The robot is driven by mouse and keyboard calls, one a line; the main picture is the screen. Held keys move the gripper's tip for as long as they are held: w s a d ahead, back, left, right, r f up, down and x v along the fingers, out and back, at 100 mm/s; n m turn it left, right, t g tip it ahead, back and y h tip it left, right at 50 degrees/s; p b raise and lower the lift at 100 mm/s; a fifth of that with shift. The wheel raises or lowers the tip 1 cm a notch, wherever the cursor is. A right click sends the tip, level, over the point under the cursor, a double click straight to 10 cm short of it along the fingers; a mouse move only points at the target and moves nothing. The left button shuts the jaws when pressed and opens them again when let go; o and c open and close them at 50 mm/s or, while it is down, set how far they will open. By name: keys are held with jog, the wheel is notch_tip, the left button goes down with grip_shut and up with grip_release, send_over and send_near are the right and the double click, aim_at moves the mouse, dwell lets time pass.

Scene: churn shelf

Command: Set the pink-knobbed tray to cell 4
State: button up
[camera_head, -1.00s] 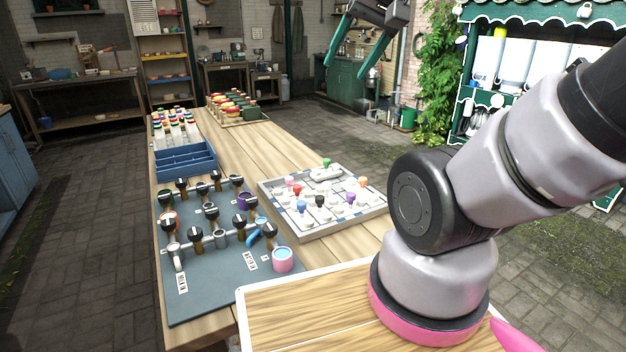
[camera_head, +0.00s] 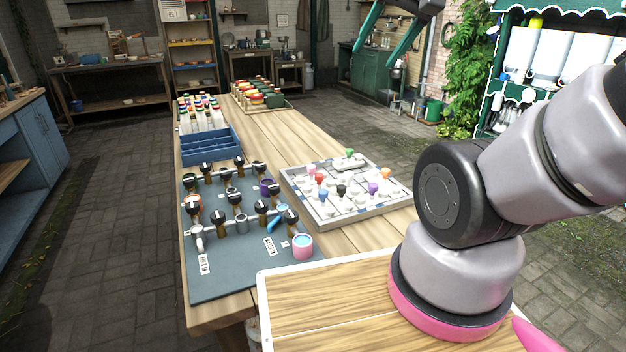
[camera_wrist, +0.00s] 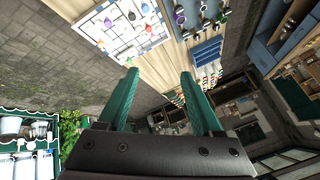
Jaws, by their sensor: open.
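The board (camera_head: 398,200) is a pale, flat, framed panel on the long wooden table, right of the centre in the head view. Several small knobbed pieces stand on it, with red, green, blue, black, purple and orange knobs. A paler knob (camera_head: 311,170) at its left side may be the pink one, but it is too small to be sure. I cannot read any cell numbers. My gripper (camera_head: 373,84) is high beyond the board, with green fingers spread and empty. In the wrist view my gripper (camera_wrist: 158,75) is open, apart from the board (camera_wrist: 85,25), which lies at the upper left.
A blue-grey mat (camera_head: 225,283) with black-knobbed fittings and a pink cup (camera_head: 302,248) lies left of the board. Behind it stand a blue divided bin (camera_head: 209,152) and several bottles (camera_head: 200,118). The wooden table (camera_head: 285,130) has a bare strip beyond the board.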

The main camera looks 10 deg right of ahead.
dwell(0.3)
jog(key=n+g+h, duration=0.2)
jog(key=n+g, duration=0.3)
jog(key=g, duration=0.2)
send_over(311, 166)
notch_tip(311, 166, down, 27)
notch_tip(311, 166, down, 12)
jog(key=shift+d+r, duration=0.1)
jog(key=shift+r, duration=0.15)
grip_shut()
